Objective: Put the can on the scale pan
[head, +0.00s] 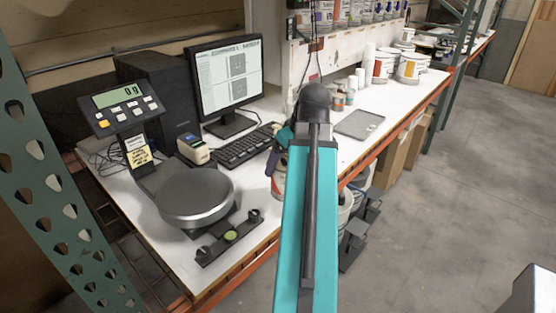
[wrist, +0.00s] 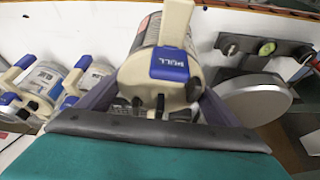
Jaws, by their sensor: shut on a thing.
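The can (wrist: 150,30) has a cream lid and a blue tab marked PULL, seen close up in the wrist view. My gripper (wrist: 160,102) is shut on it, with a dark finger on each side. In the head view, part of the can (head: 278,186) shows left of my teal arm, right of the scale; the arm hides the rest and most of my gripper. The round grey scale pan (head: 196,197) is empty, and the scale display (head: 118,97) reads 0 g. The pan (wrist: 256,104) also shows at the right in the wrist view, apart from the can.
A keyboard (head: 246,147), a monitor (head: 228,75) and a small labelled device (head: 193,149) stand behind the pan. A bar with knobs (head: 230,238) lies in front of it. Other cans with blue tabs (wrist: 44,78) stand at the left in the wrist view.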

